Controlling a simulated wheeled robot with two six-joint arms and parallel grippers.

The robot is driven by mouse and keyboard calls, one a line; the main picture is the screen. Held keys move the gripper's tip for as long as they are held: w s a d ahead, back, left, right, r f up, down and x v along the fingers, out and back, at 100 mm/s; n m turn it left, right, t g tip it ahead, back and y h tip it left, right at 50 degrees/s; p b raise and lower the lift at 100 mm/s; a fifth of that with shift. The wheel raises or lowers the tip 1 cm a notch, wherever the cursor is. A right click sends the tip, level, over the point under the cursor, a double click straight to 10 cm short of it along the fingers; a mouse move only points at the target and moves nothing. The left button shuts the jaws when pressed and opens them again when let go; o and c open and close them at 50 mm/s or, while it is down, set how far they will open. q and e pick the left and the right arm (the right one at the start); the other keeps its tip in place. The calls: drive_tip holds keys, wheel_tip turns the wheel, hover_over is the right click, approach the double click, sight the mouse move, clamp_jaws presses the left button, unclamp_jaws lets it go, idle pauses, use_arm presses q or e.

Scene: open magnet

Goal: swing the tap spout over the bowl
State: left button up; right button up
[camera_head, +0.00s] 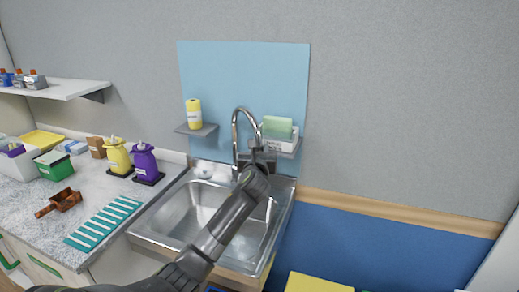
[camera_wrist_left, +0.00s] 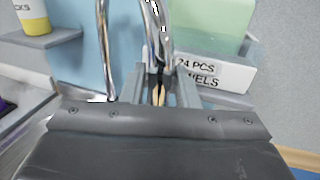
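The chrome tap (camera_head: 236,135) stands at the back of the steel sink, with its spout arching up and over to the right. In the left wrist view the spout's curved pipes (camera_wrist_left: 104,45) rise just beyond my left gripper (camera_wrist_left: 158,88). The gripper (camera_head: 257,152) is at the tap's right side, with one finger on either side of the spout's lower end. Whether the fingers press on it I cannot tell. White rounded shapes (camera_head: 204,169) lie at the sink's back left; I cannot tell if one is the bowl. My right gripper is not in view.
My left arm covers part of the sink (camera_head: 190,207). A shelf with a green sponge (camera_head: 277,127) and a white labelled box (camera_head: 283,142) is close right of the tap. A yellow bottle (camera_head: 194,113) stands on the left shelf. Purple and yellow dispensers (camera_head: 145,160) stand on the left counter.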

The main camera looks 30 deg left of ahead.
use_arm(q)
drive_tip(key=shift+w, duration=0.15)
clamp_jaws()
drive_tip(key=shift+a, duration=0.15)
